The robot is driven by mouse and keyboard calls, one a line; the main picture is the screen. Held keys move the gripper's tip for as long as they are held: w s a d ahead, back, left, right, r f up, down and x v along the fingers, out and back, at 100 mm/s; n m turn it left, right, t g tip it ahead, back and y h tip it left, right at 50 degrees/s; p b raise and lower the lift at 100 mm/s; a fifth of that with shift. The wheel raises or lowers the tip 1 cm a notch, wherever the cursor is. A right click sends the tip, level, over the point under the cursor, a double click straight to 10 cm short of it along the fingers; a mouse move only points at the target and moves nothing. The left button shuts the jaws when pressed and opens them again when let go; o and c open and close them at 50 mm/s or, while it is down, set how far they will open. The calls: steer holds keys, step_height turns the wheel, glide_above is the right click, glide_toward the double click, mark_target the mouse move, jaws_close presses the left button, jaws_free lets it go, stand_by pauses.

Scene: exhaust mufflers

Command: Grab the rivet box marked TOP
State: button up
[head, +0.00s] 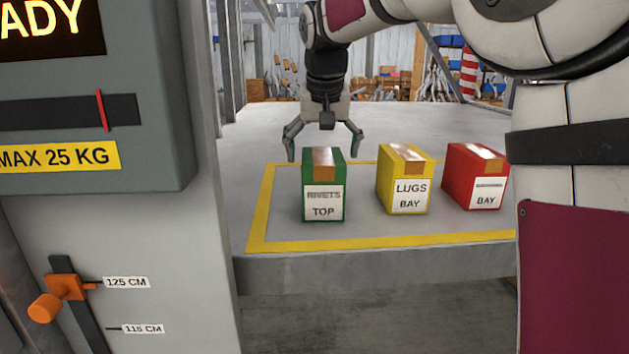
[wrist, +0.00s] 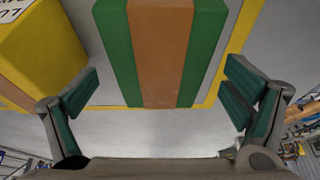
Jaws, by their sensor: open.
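The green rivet box (head: 323,184) has brown tape over its top and a white label reading RIVETS TOP. It stands upright at the left of the yellow-outlined area. My gripper (head: 322,150) is open and empty, behind and above the green box in the head view. In the wrist view the green box (wrist: 162,50) lies ahead of my gripper (wrist: 160,95), roughly centred between the spread fingers. The fingers do not touch it. The box's lower rear side is hidden in the head view.
A yellow LUGS BAY box (head: 405,180) stands right of the green one, and it shows close to one finger in the wrist view (wrist: 45,50). A red BAY box (head: 475,176) is farther right. A grey panel (head: 110,230) with an orange lever (head: 62,290) stands at left.

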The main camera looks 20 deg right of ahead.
steer(key=shift+x, duration=1.15)
steer(key=shift+f, duration=0.25)
steer(key=c, duration=2)
steer(key=shift+r, duration=0.1)
steer(key=shift+c, duration=0.2)
